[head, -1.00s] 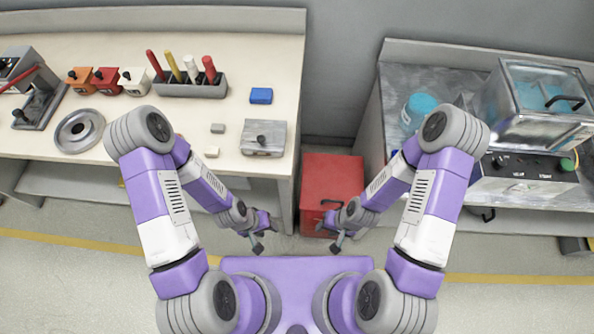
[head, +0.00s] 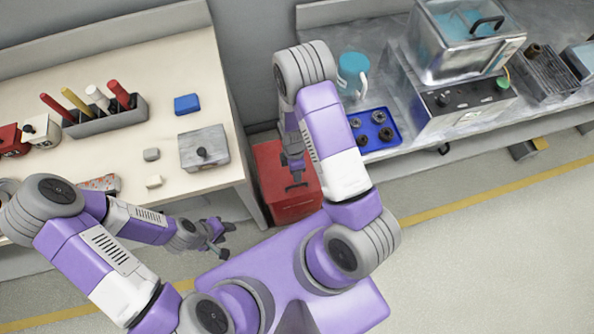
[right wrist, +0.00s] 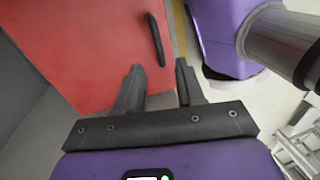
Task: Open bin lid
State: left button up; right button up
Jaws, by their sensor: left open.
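The red bin (head: 268,170) stands on the floor between the two benches. Its red lid (right wrist: 90,45) fills the upper left of the right wrist view and looks shut. A dark bar handle (right wrist: 156,40) sits near the lid's edge. My right gripper (head: 296,184) hangs over the bin and hides part of it. In the right wrist view its fingers (right wrist: 160,78) are apart and empty, with the handle a short way beyond the tips and not between them. My left gripper (head: 224,238) is open and empty, left of the bin in front of the left bench.
The left bench (head: 180,75) holds a marker rack (head: 105,125), a blue block (head: 187,104) and a grey box (head: 204,148).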

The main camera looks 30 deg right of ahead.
jog(key=f, duration=0.2)
jog(key=f+b, duration=0.1)
jog(key=f, duration=0.2)
jog(key=s+f+b, duration=0.1)
jog(key=f, duration=0.1)
jog(key=shift+s+f, duration=0.1)
jog(key=shift+f, duration=0.1)
grip_shut()
